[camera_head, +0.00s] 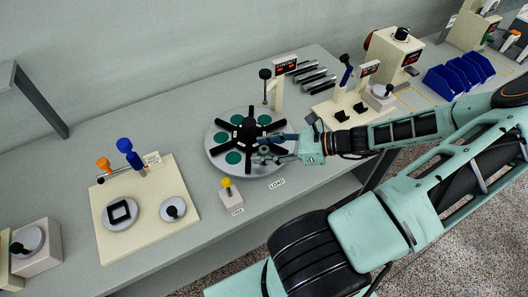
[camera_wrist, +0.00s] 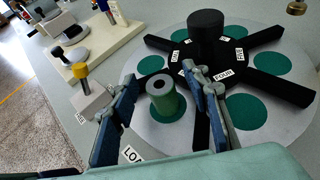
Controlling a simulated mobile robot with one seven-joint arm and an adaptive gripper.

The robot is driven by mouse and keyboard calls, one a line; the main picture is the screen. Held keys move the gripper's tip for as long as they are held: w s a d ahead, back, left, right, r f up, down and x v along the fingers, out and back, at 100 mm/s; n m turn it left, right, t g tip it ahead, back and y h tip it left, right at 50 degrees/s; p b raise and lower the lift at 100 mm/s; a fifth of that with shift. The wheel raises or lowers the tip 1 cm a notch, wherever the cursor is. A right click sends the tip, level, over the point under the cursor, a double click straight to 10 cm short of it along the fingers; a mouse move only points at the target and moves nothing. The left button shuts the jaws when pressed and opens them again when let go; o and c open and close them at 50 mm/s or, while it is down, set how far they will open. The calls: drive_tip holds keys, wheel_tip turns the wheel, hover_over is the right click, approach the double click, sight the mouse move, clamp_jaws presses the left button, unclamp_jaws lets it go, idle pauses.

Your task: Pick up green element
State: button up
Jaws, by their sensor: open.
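The green element (camera_wrist: 168,105) is a short upright cylinder with a grey top and a dark centre hole. In the wrist view it stands on a green spot of the round grey turntable (camera_wrist: 288,150), in a gap between two black spokes. My gripper (camera_wrist: 161,80) is open, with one blue-padded finger to the left of the element and one to the right. The element appears between the fingers; I cannot tell whether either touches it. In the head view my gripper (camera_head: 270,149) is over the turntable's right side, and the element is not clearly visible there.
A black hub (camera_wrist: 205,24) with labelled spokes rises close to the right finger. A yellow-knobbed button box (camera_head: 229,191) stands in front of the turntable. A cream board (camera_head: 150,230) lies to the left.

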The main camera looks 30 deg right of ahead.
drive_tip(key=shift+c, duration=0.2)
clamp_jaws()
idle(0.3)
